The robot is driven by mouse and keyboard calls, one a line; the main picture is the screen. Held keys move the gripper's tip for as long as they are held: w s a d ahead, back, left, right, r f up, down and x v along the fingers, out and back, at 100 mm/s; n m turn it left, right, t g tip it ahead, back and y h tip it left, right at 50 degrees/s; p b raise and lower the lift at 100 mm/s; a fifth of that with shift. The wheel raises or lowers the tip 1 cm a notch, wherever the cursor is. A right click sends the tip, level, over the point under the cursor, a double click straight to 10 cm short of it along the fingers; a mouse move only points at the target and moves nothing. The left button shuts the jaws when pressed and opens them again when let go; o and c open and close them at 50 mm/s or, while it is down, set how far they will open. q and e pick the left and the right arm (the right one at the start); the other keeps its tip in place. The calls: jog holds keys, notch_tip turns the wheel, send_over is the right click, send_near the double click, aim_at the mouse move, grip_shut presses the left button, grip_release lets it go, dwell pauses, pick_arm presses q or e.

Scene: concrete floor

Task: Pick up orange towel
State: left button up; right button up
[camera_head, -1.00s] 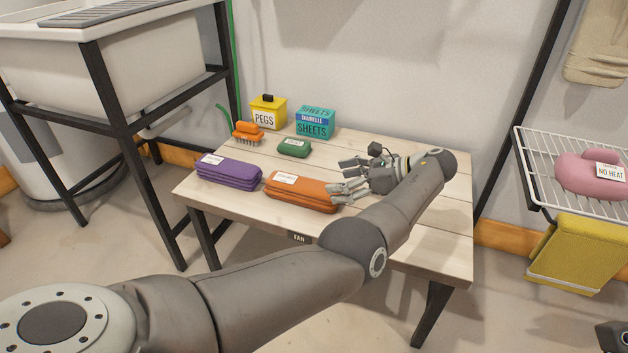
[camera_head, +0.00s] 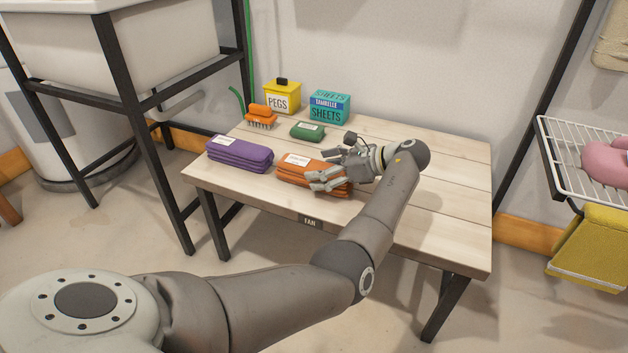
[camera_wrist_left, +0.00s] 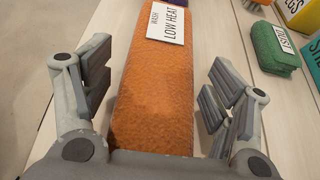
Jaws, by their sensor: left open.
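The folded orange towel (camera_head: 296,175) lies on the wooden table (camera_head: 430,220) near its front edge, with a white label on its left part. In the left wrist view the orange towel (camera_wrist_left: 155,85) runs between the fingers, and its label reads "WASH LOW HEAT". My left gripper (camera_head: 325,170) is over the towel's right end and hides part of it. In the left wrist view my left gripper (camera_wrist_left: 155,90) is open, with one finger on each side of the towel and a gap on both sides. My right gripper is not seen.
A folded purple towel (camera_head: 240,155) lies left of the orange one. Behind are a green cloth (camera_head: 307,131), an orange brush (camera_head: 261,115), a yellow pegs box (camera_head: 283,97) and a teal sheets box (camera_head: 329,108). A wire rack (camera_head: 575,175) stands at right. The table's right part is clear.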

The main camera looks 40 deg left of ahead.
pick_arm(q)
jog(key=shift+s+a+f, duration=0.1)
jog(key=shift+a+f, duration=0.05)
jog(key=shift+a, duration=0.15)
jog(key=shift+c, duration=0.2)
jog(key=c, duration=1.2)
jog(key=shift+o, duration=0.2)
jog(key=shift+r+p, duration=0.2)
jog(key=shift+p, duration=0.1)
